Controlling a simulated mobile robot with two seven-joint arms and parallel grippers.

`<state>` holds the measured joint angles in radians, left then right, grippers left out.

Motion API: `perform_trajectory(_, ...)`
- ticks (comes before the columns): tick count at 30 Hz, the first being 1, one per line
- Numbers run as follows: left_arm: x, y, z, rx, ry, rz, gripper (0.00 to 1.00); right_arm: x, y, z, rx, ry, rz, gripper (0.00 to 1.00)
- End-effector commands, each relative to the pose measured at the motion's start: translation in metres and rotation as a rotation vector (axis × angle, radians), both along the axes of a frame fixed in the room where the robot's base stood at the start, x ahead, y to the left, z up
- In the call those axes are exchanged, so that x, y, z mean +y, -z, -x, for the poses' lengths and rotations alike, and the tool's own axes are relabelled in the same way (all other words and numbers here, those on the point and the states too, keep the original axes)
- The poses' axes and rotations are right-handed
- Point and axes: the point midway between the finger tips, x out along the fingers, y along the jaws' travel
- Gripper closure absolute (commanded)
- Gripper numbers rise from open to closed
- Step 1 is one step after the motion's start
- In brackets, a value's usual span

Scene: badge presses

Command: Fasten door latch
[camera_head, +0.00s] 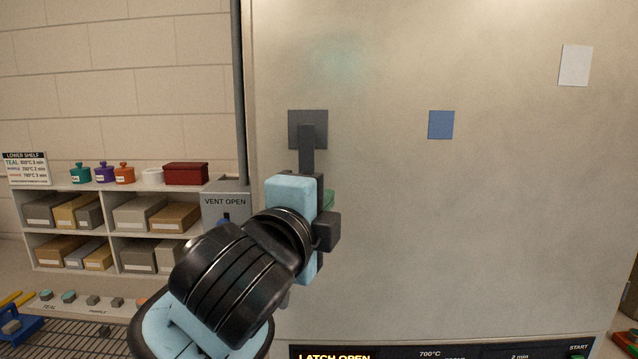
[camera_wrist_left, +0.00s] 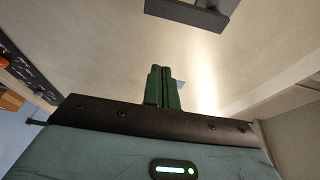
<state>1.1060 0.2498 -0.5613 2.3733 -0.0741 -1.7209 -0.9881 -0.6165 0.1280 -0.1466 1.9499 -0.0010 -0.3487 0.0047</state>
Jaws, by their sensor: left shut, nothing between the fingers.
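The large pale door (camera_head: 480,220) fills the right of the head view. A dark square latch plate (camera_head: 308,116) sits on it, with a dark latch bar (camera_head: 306,150) hanging down behind my left gripper (camera_head: 329,199). The bar's lower part is hidden. A dark block (camera_head: 326,231) shows just right of the gripper; I cannot tell if it belongs to the latch. In the left wrist view my green fingers (camera_wrist_left: 163,88) are together and empty, facing the door. A dark latch part (camera_wrist_left: 188,14) shows above them, apart from the fingertips. A display (camera_head: 335,356) reads "LATCH OPEN".
Left of the door stand a grey "VENT OPEN" box (camera_head: 226,200) and a white shelf (camera_head: 110,190) with boxes and small pots. A wire rack (camera_head: 95,335) is low at left. A blue square (camera_head: 441,125) and a white sheet (camera_head: 575,65) are on the door.

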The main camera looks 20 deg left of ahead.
Motion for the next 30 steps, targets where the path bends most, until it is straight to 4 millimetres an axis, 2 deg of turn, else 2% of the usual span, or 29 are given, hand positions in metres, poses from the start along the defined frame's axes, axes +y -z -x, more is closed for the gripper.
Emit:
perform_trajectory(5, 0.000, 0.000, -0.006, 0.002, -0.001, 0.001, 1.00, 0.000, 0.000, 0.000, 0.000, 0.000, 0.000, 0.64)
perform_trajectory(8, -0.001, 0.001, -0.018, 0.004, -0.001, 0.001, 1.00, 0.000, 0.000, 0.000, 0.000, 0.000, 0.000, 0.64)
perform_trajectory(23, -0.006, 0.002, -0.103, 0.004, -0.001, 0.002, 1.00, 0.000, 0.005, 0.005, 0.015, -0.001, -0.001, 0.64)
perform_trajectory(30, 0.024, 0.000, -0.092, -0.001, -0.001, 0.003, 1.00, 0.001, 0.000, 0.000, 0.001, -0.001, 0.000, 0.64)
